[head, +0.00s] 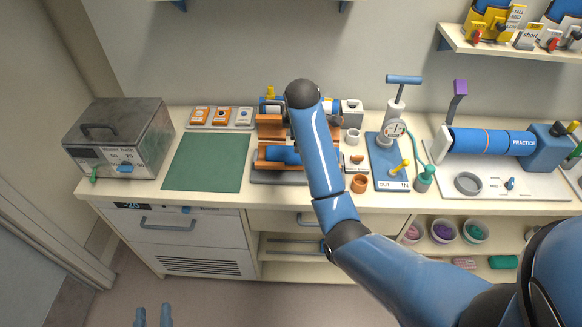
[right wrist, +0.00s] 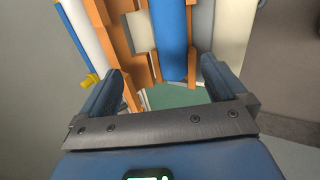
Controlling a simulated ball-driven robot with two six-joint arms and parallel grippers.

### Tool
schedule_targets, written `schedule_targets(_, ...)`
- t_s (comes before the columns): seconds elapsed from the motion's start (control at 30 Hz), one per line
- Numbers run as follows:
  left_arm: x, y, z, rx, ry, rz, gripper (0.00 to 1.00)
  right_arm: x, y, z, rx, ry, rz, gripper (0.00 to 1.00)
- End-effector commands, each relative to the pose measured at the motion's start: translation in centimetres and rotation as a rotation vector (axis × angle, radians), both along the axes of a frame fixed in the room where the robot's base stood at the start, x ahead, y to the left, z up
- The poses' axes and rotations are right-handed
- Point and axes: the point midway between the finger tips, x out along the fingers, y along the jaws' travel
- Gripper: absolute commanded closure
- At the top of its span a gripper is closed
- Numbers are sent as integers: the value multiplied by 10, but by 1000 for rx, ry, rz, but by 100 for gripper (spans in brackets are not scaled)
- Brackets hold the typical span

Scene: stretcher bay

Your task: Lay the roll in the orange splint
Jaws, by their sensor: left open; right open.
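The orange splint (head: 270,133) stands on a dark base at the middle of the counter, partly hidden by my right arm. A blue roll (head: 282,154) lies at its front, with orange edges beside it; I cannot tell how it is seated. In the right wrist view the blue roll (right wrist: 171,38) runs lengthwise beyond the fingers, with orange splint walls (right wrist: 130,45) beside it. My right gripper (right wrist: 160,88) is open, with nothing between its fingertips; my arm hides it in the head view. My left gripper (head: 153,316) is open and empty, low before the cabinet.
A green mat (head: 207,162) lies clear left of the splint. A metal box (head: 120,140) stands further left. A blue board with a pump (head: 388,150) and a blue practice cylinder (head: 485,141) are to the right. A small orange cup (head: 359,184) is near the front edge.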

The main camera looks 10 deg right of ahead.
Motion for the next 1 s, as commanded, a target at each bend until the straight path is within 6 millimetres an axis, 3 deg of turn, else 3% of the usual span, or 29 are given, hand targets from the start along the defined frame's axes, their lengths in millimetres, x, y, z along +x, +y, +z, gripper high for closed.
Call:
schedule_targets(0.23,0,0,-4,0,0,0,57,-7,2,15,1,-1,0,2)
schedule_targets(0.83,0,0,-4,0,0,0,57,-8,2,16,5,-1,-11,2)
schedule_targets(1.0,0,0,-3,0,0,0,57,10,3,26,60,-111,-91,2)
